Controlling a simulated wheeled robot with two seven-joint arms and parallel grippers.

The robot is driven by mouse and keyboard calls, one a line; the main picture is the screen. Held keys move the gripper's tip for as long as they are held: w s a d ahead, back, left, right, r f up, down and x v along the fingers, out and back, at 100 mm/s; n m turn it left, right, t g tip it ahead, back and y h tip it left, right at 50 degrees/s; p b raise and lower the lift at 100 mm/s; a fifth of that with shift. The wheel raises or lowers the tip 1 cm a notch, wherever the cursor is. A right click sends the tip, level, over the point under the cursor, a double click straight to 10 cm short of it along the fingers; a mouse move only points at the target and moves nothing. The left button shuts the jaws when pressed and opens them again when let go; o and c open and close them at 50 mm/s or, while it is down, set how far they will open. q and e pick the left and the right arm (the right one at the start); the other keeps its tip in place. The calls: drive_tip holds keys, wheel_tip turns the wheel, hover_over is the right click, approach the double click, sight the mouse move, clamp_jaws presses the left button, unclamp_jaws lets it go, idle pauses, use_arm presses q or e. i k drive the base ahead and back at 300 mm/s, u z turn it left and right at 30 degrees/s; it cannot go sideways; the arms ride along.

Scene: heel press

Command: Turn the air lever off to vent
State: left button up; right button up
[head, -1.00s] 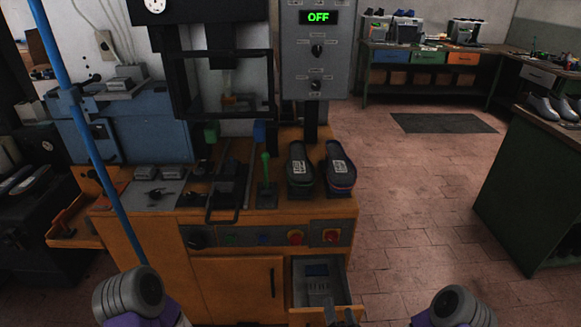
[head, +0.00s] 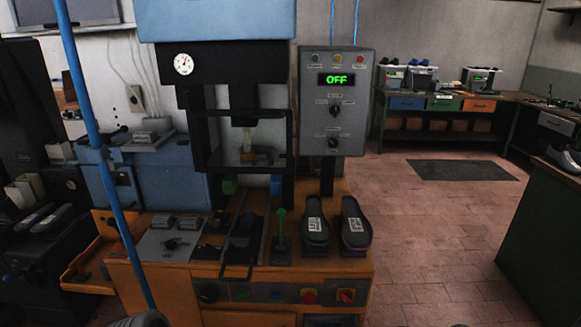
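A blue air pipe (head: 103,150) runs down the left side of the view. The press (head: 217,57) has a round gauge (head: 183,64) whose needle is too small to read. A grey control box (head: 334,105) shows "OFF" in green, above two black knobs. Neither of my grippers is in view.
The orange bench (head: 270,285) carries metal blocks, black tools and two dark soles (head: 356,225). Its front panel has knobs and red switches (head: 346,296). A green cabinet (head: 545,235) stands at right. The tiled floor (head: 430,240) between is mostly clear.

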sight(111, 222)
drive_tip(key=u, duration=1.4)
drive_tip(key=k, duration=0.65)
drive_tip(key=u, duration=0.35)
drive_tip(key=i, duration=1.35)
drive_tip(key=z, duration=0.5)
